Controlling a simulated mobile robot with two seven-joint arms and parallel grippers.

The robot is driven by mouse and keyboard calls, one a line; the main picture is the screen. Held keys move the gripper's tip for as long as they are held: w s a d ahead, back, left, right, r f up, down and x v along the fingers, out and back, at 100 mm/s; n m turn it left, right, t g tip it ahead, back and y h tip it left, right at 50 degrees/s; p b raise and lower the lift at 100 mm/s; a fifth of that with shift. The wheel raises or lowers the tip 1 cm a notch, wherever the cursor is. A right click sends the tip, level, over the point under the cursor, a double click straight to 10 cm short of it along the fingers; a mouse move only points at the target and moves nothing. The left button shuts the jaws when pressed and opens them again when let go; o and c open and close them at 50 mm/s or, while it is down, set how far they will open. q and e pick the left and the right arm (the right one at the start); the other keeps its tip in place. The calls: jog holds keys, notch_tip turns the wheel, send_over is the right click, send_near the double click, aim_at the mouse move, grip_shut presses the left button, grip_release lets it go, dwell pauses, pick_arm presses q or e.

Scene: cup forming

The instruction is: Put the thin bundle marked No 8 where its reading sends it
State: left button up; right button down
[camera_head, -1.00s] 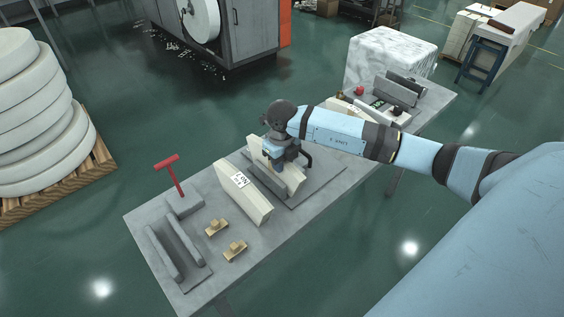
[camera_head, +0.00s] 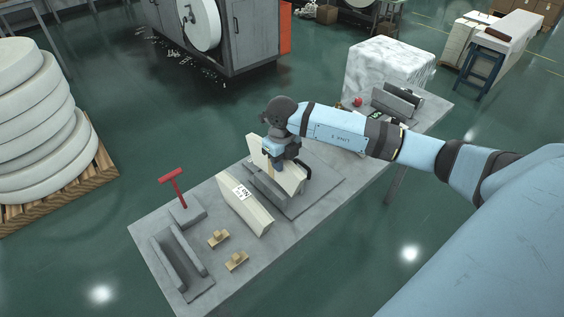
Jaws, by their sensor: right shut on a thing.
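My right gripper (camera_head: 277,164) is shut on a thin cream bundle (camera_head: 258,150) and holds it upright, just above or partly between the low walls of a grey fixture (camera_head: 258,188) on a dark plate. The gripper hides part of the bundle, and I see no mark on it. A second cream bundle (camera_head: 248,213) with a white label (camera_head: 241,192) stands in front on the table; its print is too small to read surely. A small green display (camera_head: 376,116) shows past my arm; its reading is not legible. My left gripper is not in view.
On the grey table (camera_head: 165,222) are an empty grey trough (camera_head: 180,262), a red T-handle (camera_head: 172,180) on a block, and two small wooden pieces (camera_head: 218,238) (camera_head: 236,261). A grey cradle (camera_head: 396,103) and a red ball (camera_head: 357,102) are at the far end, near a wrapped white block (camera_head: 390,65).

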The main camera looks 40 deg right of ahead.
jog(key=shift+r+p, duration=1.2)
jog(key=shift+r, duration=1.2)
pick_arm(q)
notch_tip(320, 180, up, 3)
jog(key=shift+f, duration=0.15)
